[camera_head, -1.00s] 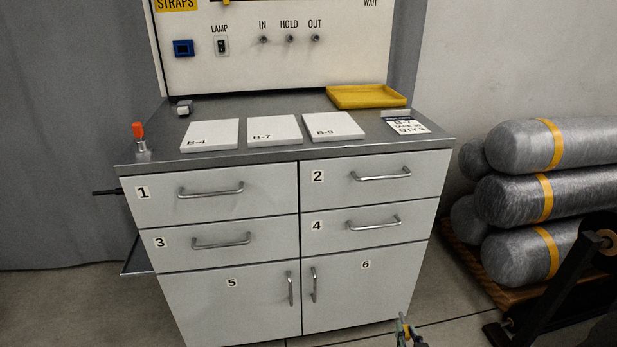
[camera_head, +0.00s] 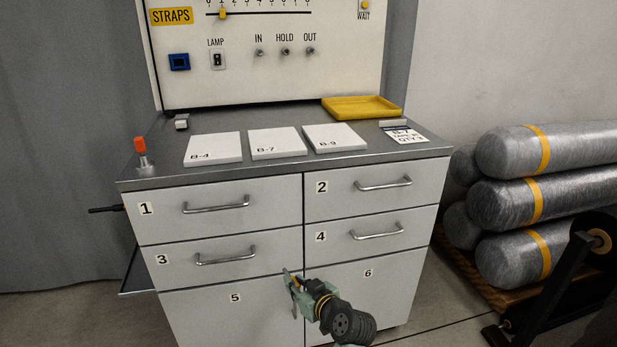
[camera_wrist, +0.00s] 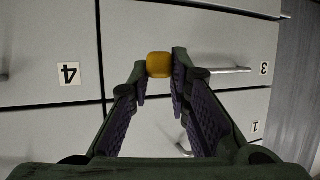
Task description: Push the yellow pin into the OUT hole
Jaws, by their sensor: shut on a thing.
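The yellow pin (camera_wrist: 159,65) sits between the fingertips of my gripper (camera_wrist: 159,72) in the wrist view, with its squarish end showing. My gripper (camera_head: 291,279) is shut on it, and a bit of yellow shows there in the head view. The gripper is in front of the cabinet, near the lower doors, well below the panel. The OUT hole (camera_head: 310,51) is a small dark round fitting under its label on the white upright panel. It is the rightmost in a row with the HOLD hole (camera_head: 285,51) and the IN hole (camera_head: 260,52).
White plates B-4 (camera_head: 213,147), B-7 (camera_head: 277,142) and B-9 (camera_head: 334,137) lie on the worktop (camera_head: 270,169) below the panel. A yellow tray (camera_head: 362,107) is at the back right. Drawer handles (camera_head: 378,229) stick out in front. Wrapped rolls (camera_head: 520,197) lie at right.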

